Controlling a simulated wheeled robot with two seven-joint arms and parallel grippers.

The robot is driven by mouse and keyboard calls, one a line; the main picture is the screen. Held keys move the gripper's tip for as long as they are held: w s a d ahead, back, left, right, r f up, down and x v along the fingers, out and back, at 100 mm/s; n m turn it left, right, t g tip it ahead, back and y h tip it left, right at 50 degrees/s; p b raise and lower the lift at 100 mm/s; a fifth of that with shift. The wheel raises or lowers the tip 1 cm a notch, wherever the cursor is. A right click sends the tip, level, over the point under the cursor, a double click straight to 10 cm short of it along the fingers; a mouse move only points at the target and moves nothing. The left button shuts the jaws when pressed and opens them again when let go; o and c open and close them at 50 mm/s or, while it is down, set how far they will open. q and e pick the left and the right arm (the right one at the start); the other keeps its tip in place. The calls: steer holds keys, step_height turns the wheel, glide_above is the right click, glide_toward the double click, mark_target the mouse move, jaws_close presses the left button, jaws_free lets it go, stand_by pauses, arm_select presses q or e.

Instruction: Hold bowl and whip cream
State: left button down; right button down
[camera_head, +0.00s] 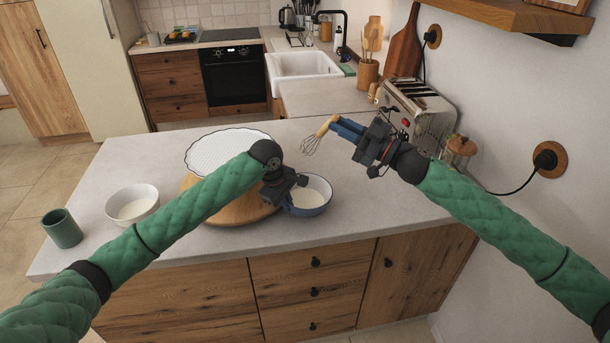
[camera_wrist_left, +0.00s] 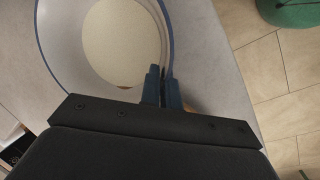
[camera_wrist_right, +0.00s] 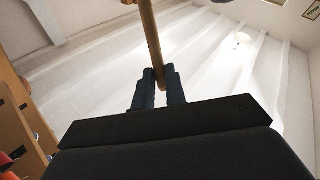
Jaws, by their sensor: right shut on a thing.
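A blue-rimmed bowl (camera_head: 318,209) with pale cream in it stands at the counter's front edge, right of a round wooden board. My left gripper (camera_head: 290,203) is at the bowl's left side. In the left wrist view its fingers (camera_wrist_left: 162,88) are shut on the rim of the bowl (camera_wrist_left: 55,45). A whisk (camera_head: 311,145) with a wooden handle and wire head is in my right gripper (camera_head: 343,127), raised behind and above the bowl, wires apart from it. In the right wrist view the fingers (camera_wrist_right: 159,88) close around the whisk handle (camera_wrist_right: 150,35).
A white bowl (camera_head: 132,203) and a green cup (camera_head: 62,229) stand at the left. A toaster (camera_head: 425,115) and glass jar (camera_head: 459,150) are near my right gripper. The right front counter is clear.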

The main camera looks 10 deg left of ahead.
steer(key=w+f+m+g+h, duration=0.1)
steer(key=w+f, duration=0.3)
steer(key=f, duration=1)
steer(key=shift+a+m+g, duration=0.4)
steer(key=shift+m+g, duration=0.1)
steer(key=shift+m, duration=0.4)
stand_by(0.5)
steer(key=shift+w, duration=0.1)
